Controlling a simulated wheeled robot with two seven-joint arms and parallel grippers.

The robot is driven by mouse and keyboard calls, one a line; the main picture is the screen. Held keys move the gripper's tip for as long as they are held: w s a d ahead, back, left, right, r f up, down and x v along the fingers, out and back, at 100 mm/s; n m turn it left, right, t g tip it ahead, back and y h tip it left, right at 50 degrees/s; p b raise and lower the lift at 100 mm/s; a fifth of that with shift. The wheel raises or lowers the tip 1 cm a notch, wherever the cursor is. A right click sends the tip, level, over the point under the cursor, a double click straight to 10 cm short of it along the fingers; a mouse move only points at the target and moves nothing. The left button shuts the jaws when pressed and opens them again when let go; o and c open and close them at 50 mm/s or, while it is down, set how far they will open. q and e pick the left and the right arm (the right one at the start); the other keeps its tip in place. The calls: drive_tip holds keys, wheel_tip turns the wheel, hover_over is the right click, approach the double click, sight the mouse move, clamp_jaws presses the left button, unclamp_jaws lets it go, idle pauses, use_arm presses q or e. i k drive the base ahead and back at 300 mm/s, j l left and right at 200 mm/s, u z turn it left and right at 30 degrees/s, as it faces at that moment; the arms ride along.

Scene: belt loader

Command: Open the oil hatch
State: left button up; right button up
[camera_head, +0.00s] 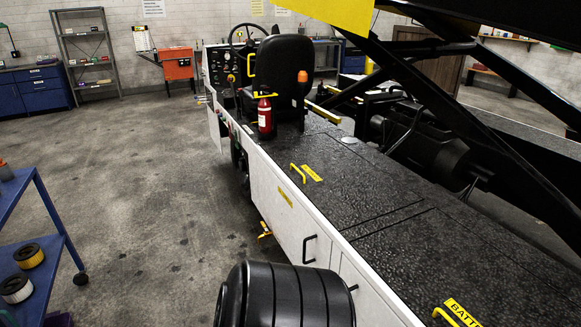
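The belt loader has a dark textured deck (350,190) running along its white side body. A yellow handle (298,173) stands on a deck panel, with a yellow label (312,173) beside it; the label's text is too small to read. The panel lies flush with the deck, so it looks shut. A second yellow handle (445,317) and a yellow label starting "BATT" (463,312) are on the nearer deck. I cannot tell for sure which panel is the oil hatch. Neither of my grippers is in view.
A black ribbed drum (285,297) stands close in front, beside the white side panel with a black handle (309,249). A red extinguisher (264,116) stands by the seat (284,70). A blue cart (45,225) is at left.

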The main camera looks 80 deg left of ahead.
sight(347, 190)
drive_tip(key=u, duration=2.45)
drive_tip(key=i+j+z, duration=0.1)
drive_tip(key=z, duration=0.25)
drive_tip(key=i+j+z, duration=0.1)
drive_tip(key=z, duration=0.25)
drive_tip(key=i+j+z, duration=0.1)
drive_tip(key=z, duration=0.25)
drive_tip(key=i+j+z, duration=0.2)
drive_tip(key=j, duration=0.35)
drive_tip(key=i+j+z, duration=0.15)
drive_tip(key=j, duration=0.4)
drive_tip(key=i+j+z, duration=0.2)
drive_tip(key=j, duration=0.4)
drive_tip(key=j+z, duration=0.15)
drive_tip(key=j, duration=0.4)
